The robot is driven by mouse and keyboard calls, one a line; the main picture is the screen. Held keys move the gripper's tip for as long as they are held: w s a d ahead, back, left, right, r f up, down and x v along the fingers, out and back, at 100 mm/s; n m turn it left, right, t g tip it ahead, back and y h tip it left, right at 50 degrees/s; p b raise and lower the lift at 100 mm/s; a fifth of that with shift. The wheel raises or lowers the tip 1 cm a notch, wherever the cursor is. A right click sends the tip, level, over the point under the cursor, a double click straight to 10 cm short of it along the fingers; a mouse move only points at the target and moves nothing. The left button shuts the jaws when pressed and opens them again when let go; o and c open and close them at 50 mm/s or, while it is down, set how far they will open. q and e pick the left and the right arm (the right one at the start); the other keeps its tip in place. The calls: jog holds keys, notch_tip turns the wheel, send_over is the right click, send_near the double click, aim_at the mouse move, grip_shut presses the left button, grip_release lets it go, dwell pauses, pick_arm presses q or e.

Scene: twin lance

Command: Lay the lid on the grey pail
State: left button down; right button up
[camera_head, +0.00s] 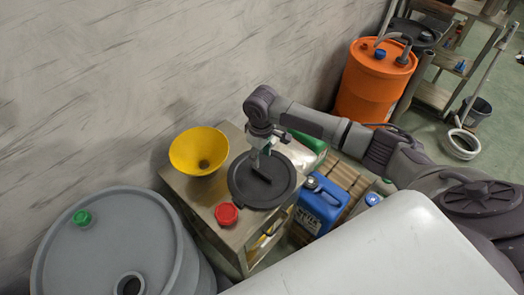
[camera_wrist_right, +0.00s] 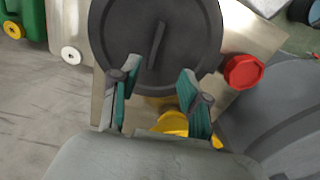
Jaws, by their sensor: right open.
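The lid (camera_head: 250,192) is a dark round disc with a raised bar handle across its middle. It lies flat on the metal stand (camera_head: 205,208), and it also shows in the wrist view (camera_wrist_right: 115,35). My right gripper (camera_head: 262,158) is over the lid's far part, close to the handle. In the wrist view the gripper (camera_wrist_right: 157,82) is open, with nothing between its fingers, and the handle shows just beyond the fingertips. I cannot tell whether the fingers touch the lid. I cannot pick out the grey pail with certainty. My left gripper is not in view.
A yellow funnel (camera_head: 199,150) and a red cap (camera_head: 226,213) are beside the lid. A large grey drum (camera_head: 105,235) stands at the left. A blue jerrycan (camera_head: 320,207) is right of the stand, an orange drum (camera_head: 370,85) behind.

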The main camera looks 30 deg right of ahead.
jog(key=b, duration=0.7)
send_over(262, 172)
notch_tip(262, 172, down, 6)
jog(key=shift+r, duration=0.1)
jog(key=shift+f, duration=0.35)
jog(key=shift+f+b, duration=0.35)
jog(key=shift+f, duration=1.15)
